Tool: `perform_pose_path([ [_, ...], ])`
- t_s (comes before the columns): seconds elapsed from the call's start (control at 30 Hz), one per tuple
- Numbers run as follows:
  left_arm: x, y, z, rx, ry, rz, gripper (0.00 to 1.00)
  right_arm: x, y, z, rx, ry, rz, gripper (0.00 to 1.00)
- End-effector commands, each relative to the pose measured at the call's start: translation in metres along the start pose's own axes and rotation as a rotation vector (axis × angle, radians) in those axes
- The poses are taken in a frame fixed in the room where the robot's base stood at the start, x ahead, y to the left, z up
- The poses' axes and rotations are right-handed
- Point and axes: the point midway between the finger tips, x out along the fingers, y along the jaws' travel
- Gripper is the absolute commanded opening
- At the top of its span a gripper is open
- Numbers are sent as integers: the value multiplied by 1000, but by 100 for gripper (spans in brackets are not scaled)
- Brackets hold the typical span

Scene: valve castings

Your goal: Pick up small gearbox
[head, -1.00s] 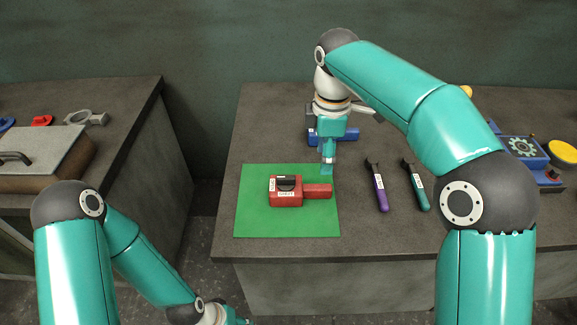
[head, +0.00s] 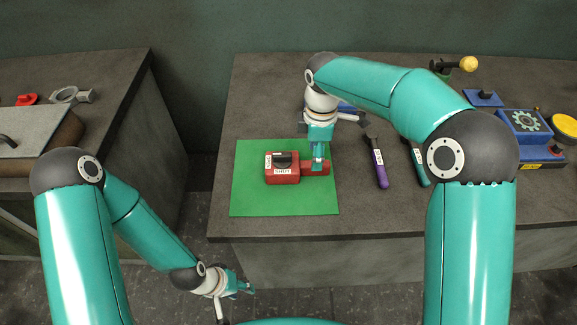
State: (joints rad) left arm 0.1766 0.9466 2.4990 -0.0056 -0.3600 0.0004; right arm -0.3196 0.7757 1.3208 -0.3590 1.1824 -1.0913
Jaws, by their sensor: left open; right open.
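A red block-shaped unit (head: 282,175) with a black knob and white labels lies on a green mat (head: 255,203). A narrower red bar (head: 308,169) extends from its right side. I cannot tell if this is the small gearbox. My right gripper (head: 318,166) points down at the bar, its jaws open; the fingers overlap the bar, and contact is unclear. A blue unit with a gear symbol (head: 525,121) stands at the right of the bench. Another blue thing (head: 345,107) is mostly hidden behind my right wrist. My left gripper (head: 250,287) is open and empty, low in front of the bench.
A purple-handled tool (head: 378,166) and a teal-handled tool (head: 419,165) lie right of the mat. A yellow-knobbed fitting (head: 467,64) stands at the back right. A second bench (head: 115,90) on the left holds a lidded box, a red part and a grey ring casting.

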Motion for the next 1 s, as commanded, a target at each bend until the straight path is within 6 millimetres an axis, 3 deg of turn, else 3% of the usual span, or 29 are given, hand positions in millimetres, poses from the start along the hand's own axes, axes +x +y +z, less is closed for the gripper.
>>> perform_pose_path([
  [0.17,-4,1,0,0,0,0,44,12,0,-1,-1,-1,-4,56],
  [0.43,-12,4,0,0,0,0,44,48,2,-4,1,-2,-4,56],
  [0.73,-12,4,0,0,0,0,44,54,2,-4,1,0,0,56],
  [1.0,-12,4,0,0,0,0,44,54,2,-4,1,0,0,13],
])
